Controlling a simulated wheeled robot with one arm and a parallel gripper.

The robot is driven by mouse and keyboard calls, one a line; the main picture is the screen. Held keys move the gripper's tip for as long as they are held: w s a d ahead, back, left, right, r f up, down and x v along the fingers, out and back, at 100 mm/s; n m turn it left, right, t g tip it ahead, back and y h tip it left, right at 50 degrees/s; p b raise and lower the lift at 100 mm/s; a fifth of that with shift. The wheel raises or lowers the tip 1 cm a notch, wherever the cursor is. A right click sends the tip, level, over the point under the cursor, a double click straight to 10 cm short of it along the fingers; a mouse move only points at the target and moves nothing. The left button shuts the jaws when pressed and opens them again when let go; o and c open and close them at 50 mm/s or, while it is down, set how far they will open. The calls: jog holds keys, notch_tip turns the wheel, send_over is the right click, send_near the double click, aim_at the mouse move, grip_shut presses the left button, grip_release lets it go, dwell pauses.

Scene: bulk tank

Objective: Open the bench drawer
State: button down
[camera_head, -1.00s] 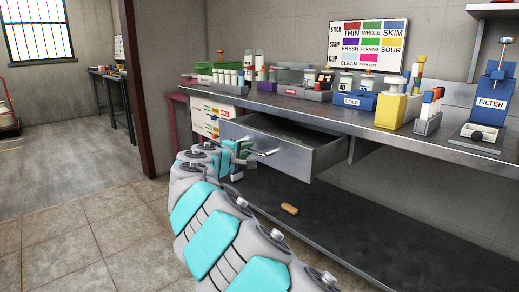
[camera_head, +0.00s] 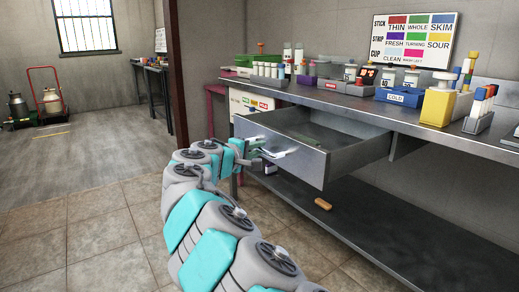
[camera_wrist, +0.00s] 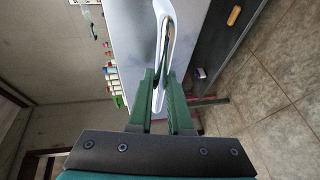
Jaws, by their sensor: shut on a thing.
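The bench drawer (camera_head: 280,158) is grey metal and hangs below the bench top. It is pulled well out, and its inside shows, looking mostly empty. Its bar handle (camera_head: 282,153) is on the front face. The handle also shows in the wrist view (camera_wrist: 166,42), running up between the fingers. My gripper (camera_head: 258,156) is at the drawer's front. In the wrist view its green fingers (camera_wrist: 164,85) are shut on the handle. The drawer front (camera_wrist: 200,30) fills the space behind the handle there.
The steel bench (camera_head: 350,103) carries racks, bottles and a blue bin (camera_head: 400,97). A lower shelf (camera_head: 360,230) holds a small tan object (camera_head: 323,204). Tiled floor (camera_head: 100,235) is open to the left. A doorway post (camera_head: 176,75) stands left of the bench.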

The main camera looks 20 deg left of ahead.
jog(key=c, duration=0.8)
grip_release()
jog(key=shift+c, duration=0.2)
jog(key=shift+s, duration=0.1)
jog(key=v, duration=0.7)
jog(key=shift+s, duration=0.3)
jog(key=shift+r, duration=0.1)
